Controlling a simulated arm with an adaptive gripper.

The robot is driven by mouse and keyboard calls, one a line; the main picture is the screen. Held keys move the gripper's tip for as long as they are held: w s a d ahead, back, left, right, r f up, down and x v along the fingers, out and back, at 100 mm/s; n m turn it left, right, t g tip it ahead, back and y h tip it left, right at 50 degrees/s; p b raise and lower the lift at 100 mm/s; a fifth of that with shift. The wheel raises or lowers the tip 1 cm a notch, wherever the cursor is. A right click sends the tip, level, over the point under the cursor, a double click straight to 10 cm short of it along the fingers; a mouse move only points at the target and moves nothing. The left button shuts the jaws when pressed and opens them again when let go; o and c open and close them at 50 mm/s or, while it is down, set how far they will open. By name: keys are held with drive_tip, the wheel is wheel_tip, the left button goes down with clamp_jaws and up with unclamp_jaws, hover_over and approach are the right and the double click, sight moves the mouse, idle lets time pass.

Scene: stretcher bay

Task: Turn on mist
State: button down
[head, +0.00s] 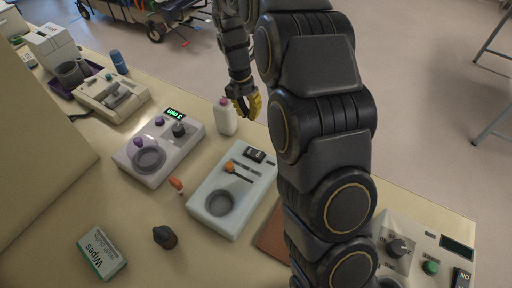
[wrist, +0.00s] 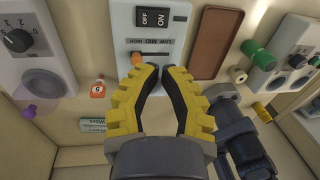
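The pale blue-grey device (head: 237,222) sits mid-table in the head view, with a round recess, an orange slider (head: 230,167) and a black switch (head: 254,155). In the wrist view its switch (wrist: 162,16) reads OFF and ON; which side is pressed I cannot tell. Its slider scale reads LOW, MED, HIGH, and the orange slider knob (wrist: 137,59) shows just past my left fingertip. My gripper (head: 245,104) has yellow fingers and hangs above the far side of the device. In the wrist view the fingertips (wrist: 162,68) come together with nothing seen between them.
A white device (head: 160,160) with purple knobs and a green display stands to the left. A white bottle (head: 226,117) stands close to my gripper. A brown mat (wrist: 215,45) and a panel with dials (head: 425,250) lie to the right. A wipes box (head: 102,253) lies in front.

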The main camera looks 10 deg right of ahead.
sight(254, 153)
idle(0.3)
drive_tip(key=f, duration=0.4)
drive_tip(key=s+d+f, duration=0.1)
drive_tip(key=f, duration=0.8)
drive_tip(key=shift+s+d+f, duration=0.25)
drive_tip(key=shift+d+f, duration=0.05)
drive_tip(key=shift+f, duration=0.1)
drive_tip(key=shift+f, duration=0.1)
drive_tip(key=shift+s+d+f+t, duration=0.1)
drive_tip(key=shift+d+f+t, duration=0.05)
drive_tip(key=shift+f+t, duration=0.15)
drive_tip(key=shift+r, duration=0.1)
drive_tip(key=shift+w+a+r, duration=0.25)
drive_tip(key=shift+w+a, duration=0.25)
drive_tip(key=shift+a, duration=0.05)
drive_tip(key=shift+r, duration=0.1)
wheel_tip(254, 153, up, 14)
drive_tip(key=s+d, duration=0.1)
drive_tip(key=shift+s+d, duration=0.25)
drive_tip(key=shift+d, duration=0.05)
